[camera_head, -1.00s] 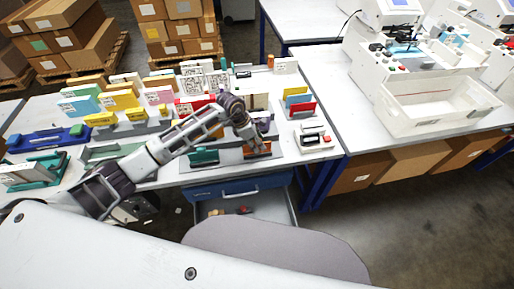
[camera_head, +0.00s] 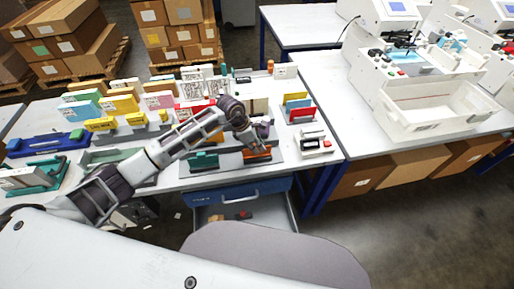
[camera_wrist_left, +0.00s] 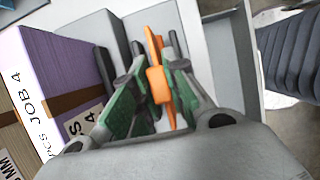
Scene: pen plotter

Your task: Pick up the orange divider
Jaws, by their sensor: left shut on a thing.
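The orange divider (camera_head: 257,154) stands near the front edge of the table, on a grey holder. My left gripper (camera_head: 256,146) reaches down onto it from above. In the left wrist view the orange divider (camera_wrist_left: 157,84) is between the green pads of my left gripper (camera_wrist_left: 150,98), which is shut on it. Whether its lower edge touches the holder is hidden. My right gripper is out of view.
A teal divider (camera_head: 203,160) stands left of the orange one. A purple box (camera_wrist_left: 62,70) is close beside the gripper in the wrist view. Red, blue and yellow dividers (camera_head: 301,113) stand to the right. An open drawer (camera_head: 260,209) is below the table edge.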

